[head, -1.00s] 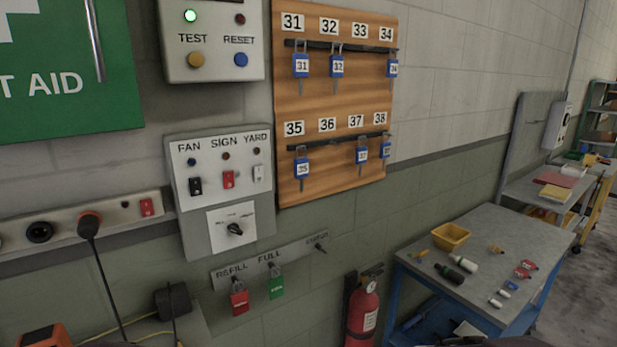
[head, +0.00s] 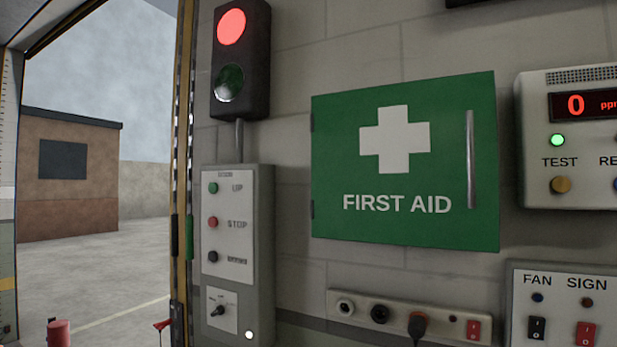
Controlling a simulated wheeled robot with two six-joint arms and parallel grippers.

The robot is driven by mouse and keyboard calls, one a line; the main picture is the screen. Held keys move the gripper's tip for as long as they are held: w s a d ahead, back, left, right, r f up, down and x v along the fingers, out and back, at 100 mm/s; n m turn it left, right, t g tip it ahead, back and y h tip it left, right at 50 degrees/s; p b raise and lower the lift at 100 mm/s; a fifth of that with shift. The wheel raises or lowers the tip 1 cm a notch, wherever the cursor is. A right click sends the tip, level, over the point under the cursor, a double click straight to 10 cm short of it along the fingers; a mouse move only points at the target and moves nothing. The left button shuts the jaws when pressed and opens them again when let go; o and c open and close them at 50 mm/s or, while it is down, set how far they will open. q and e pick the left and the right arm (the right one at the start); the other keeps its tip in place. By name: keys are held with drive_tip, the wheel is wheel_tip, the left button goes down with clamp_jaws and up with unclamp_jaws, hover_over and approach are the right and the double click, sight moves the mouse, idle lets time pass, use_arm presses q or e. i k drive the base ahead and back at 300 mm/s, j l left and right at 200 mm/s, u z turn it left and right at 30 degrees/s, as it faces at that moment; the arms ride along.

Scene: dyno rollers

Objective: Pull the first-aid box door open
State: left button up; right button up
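The first-aid box is on the wall right of the picture's middle. Its green door (head: 400,222) carries a white cross and the words FIRST AID, and it looks shut. A vertical silver bar handle (head: 470,160) is on the door's right side. Small hinges show at the door's left edge. Neither of my grippers is in view.
A traffic light (head: 242,60), lit red, and a grey control box (head: 258,230) are left of the door. A socket strip (head: 395,316) with a plug is below. A ppm display panel (head: 575,140) and a FAN/SIGN switch panel (head: 560,305) are right. An open doorway is far left.

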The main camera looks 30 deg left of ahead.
sight(392, 163)
drive_tip(key=u, duration=0.7)
